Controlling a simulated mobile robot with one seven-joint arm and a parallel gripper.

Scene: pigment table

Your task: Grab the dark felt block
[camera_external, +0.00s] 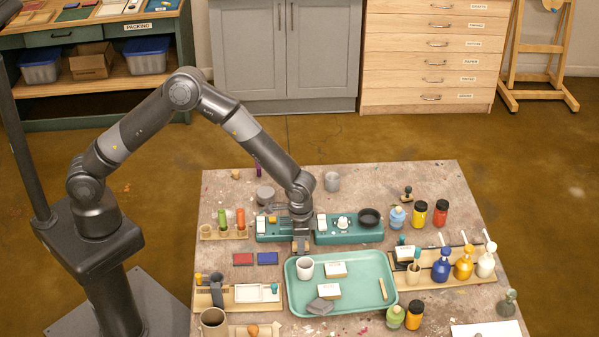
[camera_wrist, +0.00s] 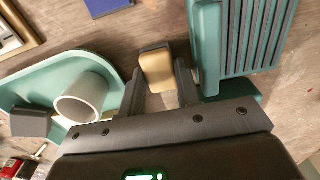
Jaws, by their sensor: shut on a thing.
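My gripper (camera_external: 300,248) points down at the front edge of the teal stand, just above the tray's back rim. In the wrist view, my gripper (camera_wrist: 158,92) is shut on a small block with a rounded tan face and a dark layer along its far edge; this looks like the dark felt block (camera_wrist: 157,68). The block sits between the two fingers, beside the ribbed teal stand (camera_wrist: 207,45). In the external view the fingers and arm hide the block, so whether it touches the table cannot be told.
The teal tray (camera_external: 374,262) holds a white cup (camera_external: 305,267), white-topped blocks and grey pieces (camera_external: 320,306). Red (camera_external: 243,259) and blue (camera_external: 268,258) pads lie left of my gripper. Pump bottles (camera_external: 463,265) stand at the right. Bare tabletop shows between the pads and the tray.

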